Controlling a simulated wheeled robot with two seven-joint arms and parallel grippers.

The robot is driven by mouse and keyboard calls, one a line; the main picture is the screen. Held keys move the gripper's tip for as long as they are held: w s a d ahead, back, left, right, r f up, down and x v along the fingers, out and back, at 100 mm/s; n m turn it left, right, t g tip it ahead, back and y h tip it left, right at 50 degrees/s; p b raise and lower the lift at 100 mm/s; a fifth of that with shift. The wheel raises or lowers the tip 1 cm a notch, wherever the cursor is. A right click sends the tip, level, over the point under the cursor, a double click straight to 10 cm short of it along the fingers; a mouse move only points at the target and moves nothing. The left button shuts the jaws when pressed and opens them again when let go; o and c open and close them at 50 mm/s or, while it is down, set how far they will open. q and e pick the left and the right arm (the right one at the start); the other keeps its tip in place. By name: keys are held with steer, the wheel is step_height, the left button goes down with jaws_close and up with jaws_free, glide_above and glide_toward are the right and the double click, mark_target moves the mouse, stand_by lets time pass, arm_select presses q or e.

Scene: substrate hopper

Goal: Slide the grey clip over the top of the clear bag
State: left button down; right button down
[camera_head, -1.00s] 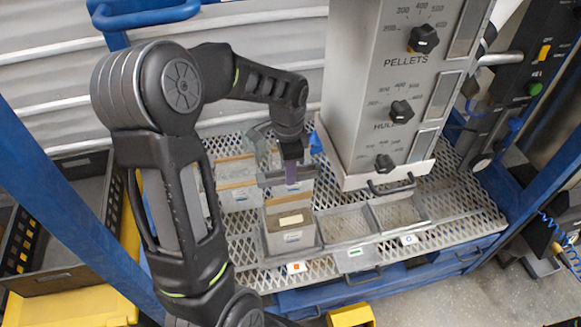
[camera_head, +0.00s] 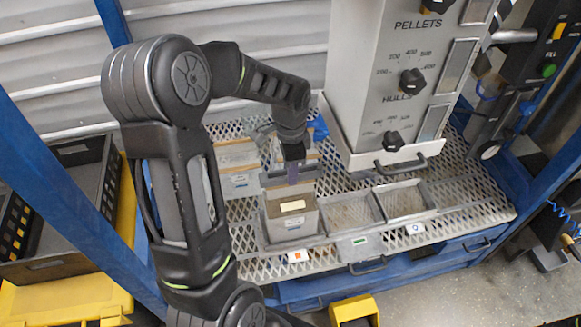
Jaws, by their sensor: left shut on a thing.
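The clear bag (camera_head: 291,222), filled with brown material and carrying a pale label, stands upright in the left compartment of the tray. My left gripper (camera_head: 293,173) is above the back of the bag's top, pointing down. It is shut on the grey clip (camera_head: 272,179), a bar lying crosswise in the picture. The clip is at or just above the bag's top edge; I cannot tell whether they touch. The gripper hides the middle of the clip. My right gripper is not in view.
Two empty compartments (camera_head: 352,212) lie right of the bag. Another filled bag (camera_head: 238,183) stands behind left on the mesh shelf (camera_head: 468,197). The grey hopper (camera_head: 375,90) with knobs rises close on the right. A black crate (camera_head: 60,262) is at left.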

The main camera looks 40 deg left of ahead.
arm_select(q)
steer(key=shift+f+b, duration=0.55)
steer(key=shift+f, duration=0.6)
steer(key=shift+s+a, duration=0.1)
steer(key=c, duration=1)
jaws_free()
steer(key=shift+o, duration=0.6)
steer(key=o, duration=0.5)
steer(key=shift+c, duration=0.2)
steer(key=shift+r+p, duration=2.9)
steer(key=shift+r, duration=0.7)
